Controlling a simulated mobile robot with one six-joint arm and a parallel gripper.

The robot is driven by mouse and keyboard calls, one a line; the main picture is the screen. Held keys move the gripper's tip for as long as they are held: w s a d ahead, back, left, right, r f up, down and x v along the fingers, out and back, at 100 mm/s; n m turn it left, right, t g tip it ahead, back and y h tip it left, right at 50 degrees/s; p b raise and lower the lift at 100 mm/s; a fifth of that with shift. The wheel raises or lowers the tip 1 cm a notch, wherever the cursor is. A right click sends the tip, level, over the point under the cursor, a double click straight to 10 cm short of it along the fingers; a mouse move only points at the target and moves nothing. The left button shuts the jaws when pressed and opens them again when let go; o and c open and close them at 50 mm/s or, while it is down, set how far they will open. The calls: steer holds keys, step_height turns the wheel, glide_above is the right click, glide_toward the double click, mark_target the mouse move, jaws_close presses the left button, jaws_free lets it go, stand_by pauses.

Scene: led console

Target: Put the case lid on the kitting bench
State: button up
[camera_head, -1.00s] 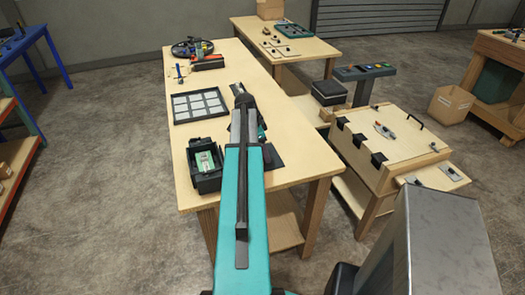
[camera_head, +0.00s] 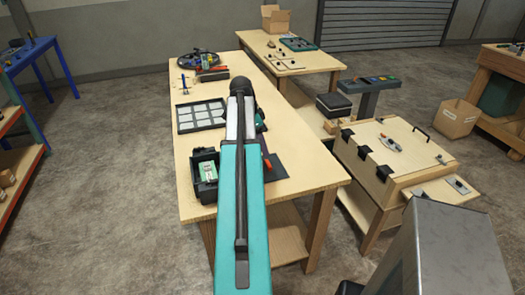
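A long wooden bench (camera_head: 228,206) stands in front of me; I cannot tell whether it is the kitting bench.
A tray of pale squares (camera_head: 179,127) lies behind the case. Tools and a dark round item (camera_head: 196,57) are at the far end. A second bench (camera_head: 318,60) stands behind; a wooden cabinet (camera_head: 378,178) with dark brackets is at the right. Bench space right of the arm is mostly clear.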

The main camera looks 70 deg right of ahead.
steer(key=shift+v, duration=1.05)
